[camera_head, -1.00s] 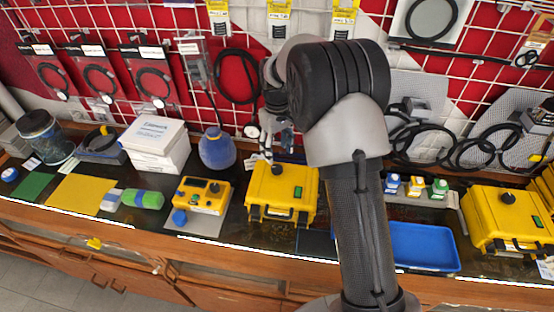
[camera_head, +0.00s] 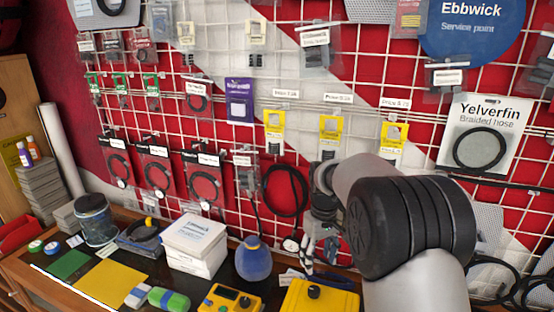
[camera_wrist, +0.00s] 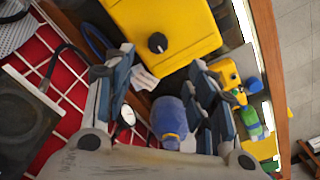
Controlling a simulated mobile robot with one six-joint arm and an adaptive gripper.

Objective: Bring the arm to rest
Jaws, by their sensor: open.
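My arm crosses the right of the head view, and its large black joint hides part of the wall behind. My gripper (camera_head: 318,254) hangs fingers down above the bench, close to the back of a yellow case (camera_head: 322,299). In the wrist view my gripper (camera_wrist: 161,66) has its two fingers spread apart with nothing held between them. The yellow case also shows beyond the fingertips in the wrist view (camera_wrist: 172,35). A blue rounded bottle (camera_wrist: 168,116) appears between the fingers there. I cannot tell whether the fingers touch anything.
The blue bottle (camera_head: 253,263) and white boxes (camera_head: 195,243) stand left of my gripper. A yellow device (camera_head: 229,302) sits at the bench front. Hoses and packets hang on the wire grid (camera_head: 282,135) close behind my gripper. Yellow and green mats (camera_head: 108,284) lie at the left.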

